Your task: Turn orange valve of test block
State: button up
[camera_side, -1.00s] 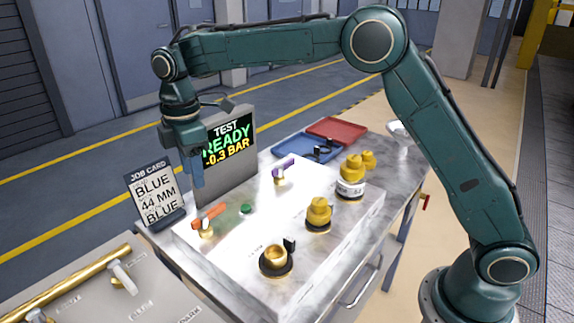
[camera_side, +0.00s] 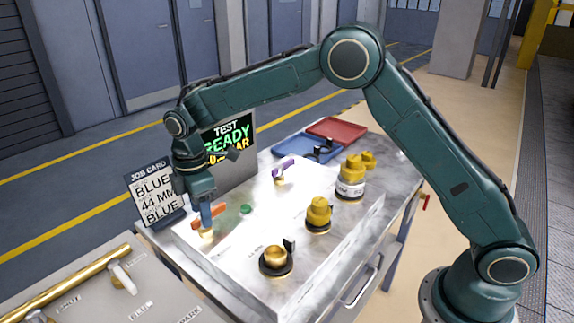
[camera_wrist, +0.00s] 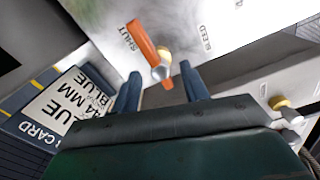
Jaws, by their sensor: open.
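The orange valve (camera_side: 211,218) has an orange lever on a brass stem and stands at the front left of the white test block (camera_side: 240,262). In the wrist view the orange lever (camera_wrist: 149,46) points toward the printed word SHUT, and its silver and brass hub lies just beyond the fingertips. My gripper (camera_side: 205,215) is pointed down right at the lever, and its blue fingers hide part of it. In the wrist view my gripper (camera_wrist: 159,82) is open, with a gap between the two fingers and nothing held. Contact with the lever cannot be told.
A green button (camera_side: 246,209), a purple valve lever (camera_side: 283,168) and brass fittings (camera_side: 319,212) stand on the block. The job card (camera_side: 152,194) and test display (camera_side: 228,145) stand close behind my gripper. A panel with a brass pipe (camera_side: 75,287) is front left.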

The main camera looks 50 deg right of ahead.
jog(key=shift+f, duration=1.75)
grip_shut()
